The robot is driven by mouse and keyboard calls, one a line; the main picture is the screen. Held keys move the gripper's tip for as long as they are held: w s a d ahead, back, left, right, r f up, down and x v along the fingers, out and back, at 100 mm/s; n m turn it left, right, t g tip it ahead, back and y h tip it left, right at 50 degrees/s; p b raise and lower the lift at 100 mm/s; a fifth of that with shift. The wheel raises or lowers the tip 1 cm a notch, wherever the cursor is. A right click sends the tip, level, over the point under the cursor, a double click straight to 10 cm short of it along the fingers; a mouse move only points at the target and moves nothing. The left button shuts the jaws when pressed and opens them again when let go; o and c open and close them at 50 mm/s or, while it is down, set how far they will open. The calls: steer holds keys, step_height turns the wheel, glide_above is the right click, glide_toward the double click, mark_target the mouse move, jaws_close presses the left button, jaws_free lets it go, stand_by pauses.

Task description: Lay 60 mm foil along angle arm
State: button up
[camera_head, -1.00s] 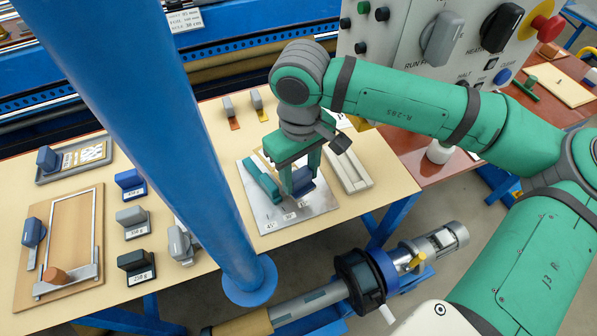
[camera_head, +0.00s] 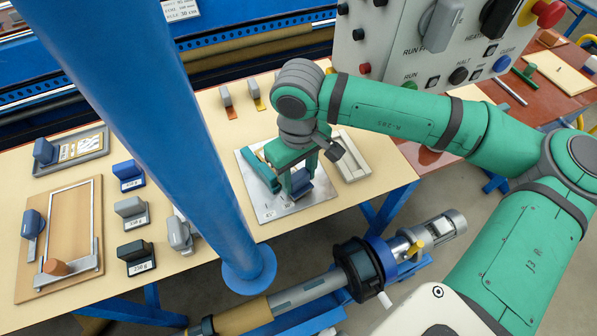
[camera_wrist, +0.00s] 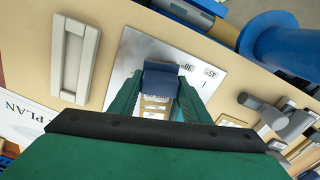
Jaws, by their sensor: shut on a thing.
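My gripper (camera_head: 297,188) is over the silver angle plate (camera_head: 268,213). It is shut on a dark blue block (camera_head: 302,184), which also shows between the fingers in the wrist view (camera_wrist: 160,78). In the wrist view, the plate (camera_wrist: 205,85) carries small angle labels. Any foil under the blue block is hidden, and I cannot tell whether the block touches the plate.
A pale tray (camera_head: 350,158) is close right of the plate. Labelled blocks, including a blue one (camera_head: 128,177), stand left. A blue post (camera_head: 190,130) crosses the view. The control panel (camera_head: 400,55) stands at back right.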

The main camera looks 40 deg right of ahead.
steer(key=shift+s, duration=0.1)
steer(key=shift+f, duration=0.45)
stand_by(0.5)
steer(key=o, duration=1.1)
steer(key=shift+r, duration=0.1)
steer(key=shift+r, duration=0.25)
step_height(320, 180, up, 10)
steer(key=shift+r, duration=0.1)
